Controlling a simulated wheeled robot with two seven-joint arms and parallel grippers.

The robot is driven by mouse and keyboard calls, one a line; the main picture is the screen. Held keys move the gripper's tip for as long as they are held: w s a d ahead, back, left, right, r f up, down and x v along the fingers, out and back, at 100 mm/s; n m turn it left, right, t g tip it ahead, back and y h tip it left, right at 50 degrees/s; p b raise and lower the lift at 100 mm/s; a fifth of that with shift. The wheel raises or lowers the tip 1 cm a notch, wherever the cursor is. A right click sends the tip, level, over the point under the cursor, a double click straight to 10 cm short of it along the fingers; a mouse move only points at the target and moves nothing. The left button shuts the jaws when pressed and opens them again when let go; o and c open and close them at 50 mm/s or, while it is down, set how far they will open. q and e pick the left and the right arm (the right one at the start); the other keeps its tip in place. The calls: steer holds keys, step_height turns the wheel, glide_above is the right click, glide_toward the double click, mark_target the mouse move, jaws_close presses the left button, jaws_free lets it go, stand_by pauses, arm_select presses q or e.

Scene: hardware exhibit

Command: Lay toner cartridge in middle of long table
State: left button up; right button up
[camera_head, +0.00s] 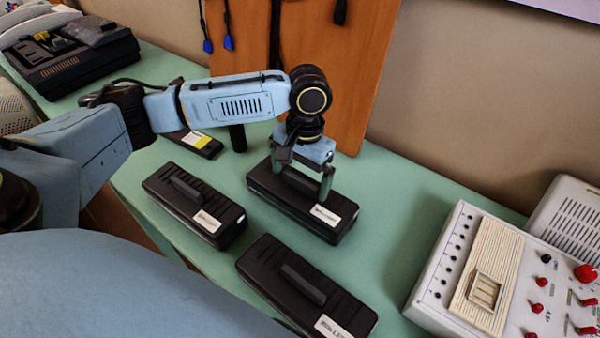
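Several black toner cartridges with ribbed tops, raised handles and white labels lie on the long green table (405,185). One cartridge (335,232) is under my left gripper (303,181). The gripper points down with its greenish fingers spread apart, near the two ends of that cartridge's handle. I see no clear sign that the fingers press on it. A second cartridge (178,207) lies to the left, and a third (265,262) lies in front, nearer to me. Another dark block with a yellow and white label (197,140) is partly hidden behind my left arm. My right gripper is out of view.
A cream instrument panel (440,285) with red knobs stands at the right, beside a grey vented case (570,220). An orange-brown board (365,70) stands against the wall behind the gripper. Black equipment (75,65) sits at the far left. Bare table lies right of the cartridges.

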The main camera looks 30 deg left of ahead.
arm_select(q)
steer(key=shift+r, duration=0.25)
step_height(320, 180, up, 12)
steer(key=w+p, duration=0.1)
steer(key=p, duration=0.1)
steer(key=shift+w+f, duration=0.15)
steer(key=shift+w, duration=0.1)
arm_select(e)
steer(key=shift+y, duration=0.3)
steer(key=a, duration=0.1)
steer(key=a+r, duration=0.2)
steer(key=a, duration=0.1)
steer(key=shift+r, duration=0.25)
arm_select(q)
steer(key=shift+p, duration=0.3)
